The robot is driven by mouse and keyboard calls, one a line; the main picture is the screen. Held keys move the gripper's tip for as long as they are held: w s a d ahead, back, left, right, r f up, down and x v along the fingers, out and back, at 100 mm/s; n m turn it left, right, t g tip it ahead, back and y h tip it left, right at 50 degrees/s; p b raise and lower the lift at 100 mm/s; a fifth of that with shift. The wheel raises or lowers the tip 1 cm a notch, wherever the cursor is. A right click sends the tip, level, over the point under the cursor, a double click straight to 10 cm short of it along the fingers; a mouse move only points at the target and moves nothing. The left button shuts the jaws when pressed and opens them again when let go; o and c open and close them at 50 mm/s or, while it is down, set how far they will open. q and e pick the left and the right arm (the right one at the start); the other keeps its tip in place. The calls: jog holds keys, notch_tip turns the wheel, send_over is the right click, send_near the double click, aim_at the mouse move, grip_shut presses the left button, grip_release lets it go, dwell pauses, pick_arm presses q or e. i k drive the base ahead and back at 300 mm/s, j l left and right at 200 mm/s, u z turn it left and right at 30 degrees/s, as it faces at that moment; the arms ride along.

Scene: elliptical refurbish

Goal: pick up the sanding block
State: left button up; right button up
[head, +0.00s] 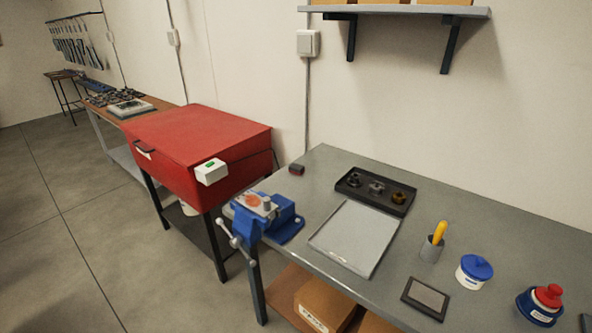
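A small dark block with a reddish face (296,169) lies at the back left of the grey workbench (333,165). It looks like the sanding block, but it is too small to be sure. A flat dark-framed pad with a grey centre (427,298) lies near the bench's front edge. Neither of my grippers shows in the head view, and nothing is seen touching the block.
A blue vise (283,226) is at the bench's left corner. A light tray (356,237), a dark tray with round parts (347,184), a grey cup with a yellow handle (431,250), a blue-lidded jar (474,271) and a red-capped container (541,304) stand rightward. A red cabinet (200,140) stands left.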

aim_at(295, 168)
jog(key=i+j, duration=0.2)
jog(key=j, duration=0.2)
jog(key=i+j, duration=0.15)
jog(key=j, duration=0.2)
jog(key=i+j+z, duration=0.1)
jog(key=j, duration=0.3)
jog(key=i, duration=0.05)
